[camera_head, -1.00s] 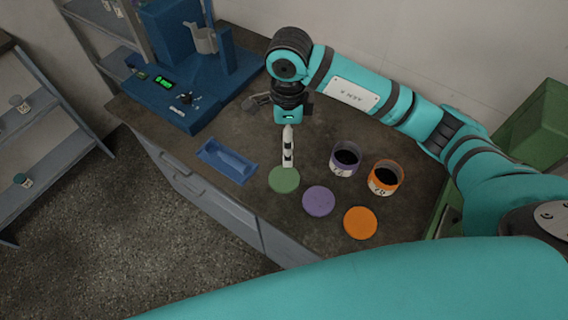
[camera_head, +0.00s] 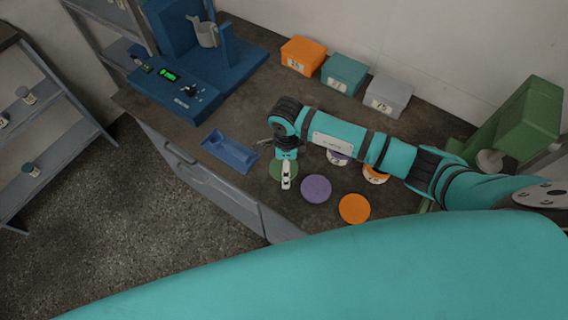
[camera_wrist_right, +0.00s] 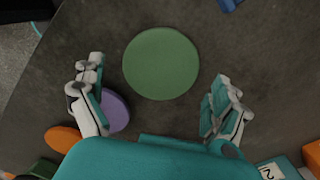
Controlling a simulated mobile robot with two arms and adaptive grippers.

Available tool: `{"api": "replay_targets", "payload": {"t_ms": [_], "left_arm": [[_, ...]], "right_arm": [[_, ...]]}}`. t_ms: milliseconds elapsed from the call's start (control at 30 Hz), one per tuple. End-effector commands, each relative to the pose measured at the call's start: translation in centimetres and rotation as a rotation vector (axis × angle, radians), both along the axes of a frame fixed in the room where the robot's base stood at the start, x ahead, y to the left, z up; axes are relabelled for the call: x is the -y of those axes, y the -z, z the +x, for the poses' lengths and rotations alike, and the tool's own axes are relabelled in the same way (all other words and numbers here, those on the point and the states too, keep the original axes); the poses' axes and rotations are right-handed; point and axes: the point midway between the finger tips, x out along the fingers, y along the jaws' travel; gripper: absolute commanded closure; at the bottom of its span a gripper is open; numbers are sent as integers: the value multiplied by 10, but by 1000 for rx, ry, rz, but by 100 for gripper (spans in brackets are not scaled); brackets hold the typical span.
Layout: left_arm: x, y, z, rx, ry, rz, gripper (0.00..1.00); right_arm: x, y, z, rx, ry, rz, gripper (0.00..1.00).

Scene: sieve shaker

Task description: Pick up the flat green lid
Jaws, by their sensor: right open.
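The flat green lid (camera_head: 284,168) lies on the dark worktop, partly hidden by my right gripper in the head view. In the right wrist view the green lid (camera_wrist_right: 161,64) shows whole, a little beyond and between the fingertips. My right gripper (camera_head: 287,180) points down above the lid. In the wrist view its two fingers (camera_wrist_right: 157,95) are spread wide with nothing between them that they touch. My left gripper is not in view.
A purple lid (camera_head: 316,189) and an orange lid (camera_head: 354,208) lie to the right of the green one. A blue tray (camera_head: 230,151) lies to its left. Two jars stand partly behind my arm. Orange (camera_head: 303,55), teal (camera_head: 344,73) and grey (camera_head: 388,94) boxes stand along the wall.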

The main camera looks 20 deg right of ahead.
Motion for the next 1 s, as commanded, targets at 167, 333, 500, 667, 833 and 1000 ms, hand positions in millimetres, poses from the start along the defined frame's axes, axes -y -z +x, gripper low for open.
{"api": "replay_targets", "payload": {"t_ms": [167, 333, 500, 667, 833, 1000], "left_arm": [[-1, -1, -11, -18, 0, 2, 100], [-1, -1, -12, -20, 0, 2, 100], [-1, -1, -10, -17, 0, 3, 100], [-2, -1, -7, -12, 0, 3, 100], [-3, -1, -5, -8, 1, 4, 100], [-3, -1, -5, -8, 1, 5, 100]], "right_arm": [[0, 10, 0, 0, 0, 1, 0], [0, 10, 0, 1, 0, 1, 1], [0, 10, 0, 0, 0, 0, 24], [0, 10, 0, 0, 0, 0, 42], [0, 10, 0, 1, 0, 0, 42], [0, 9, 0, 1, 0, 0, 42]]}}
